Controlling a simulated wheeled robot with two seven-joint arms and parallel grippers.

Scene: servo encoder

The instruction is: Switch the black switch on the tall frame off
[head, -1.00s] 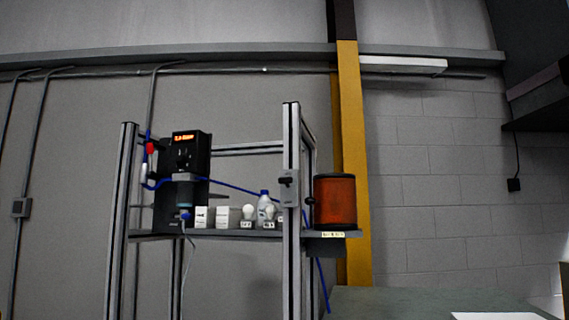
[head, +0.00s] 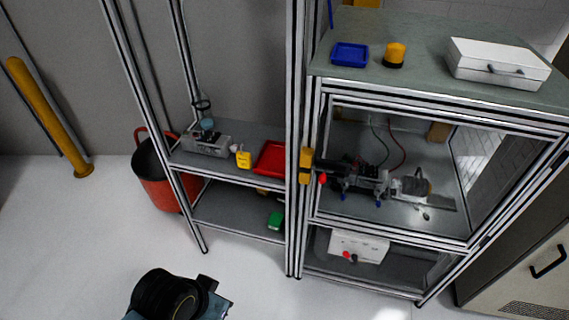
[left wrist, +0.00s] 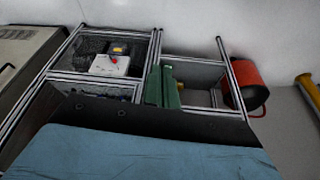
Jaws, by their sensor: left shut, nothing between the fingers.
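The tall aluminium frame (head: 297,130) stands in the middle of the head view, its top cut off by the upper edge. I cannot make out its black switch in either current view; a small switch shows on the right post in the earlier head frame. My left gripper (left wrist: 162,88) shows in the left wrist view as two green fingers close together, shut and empty. The frame's shelves lie beyond them. In the head view only a black and blue part of my arm shows at the bottom. My right gripper is in neither view.
A yellow-faced control (head: 306,165) sits on the post beside the workbench. The bench top (head: 420,50) holds a blue tray (head: 350,55), a yellow beacon (head: 395,54) and a white case (head: 497,62). A red bucket (head: 160,175) stands left of the frame.

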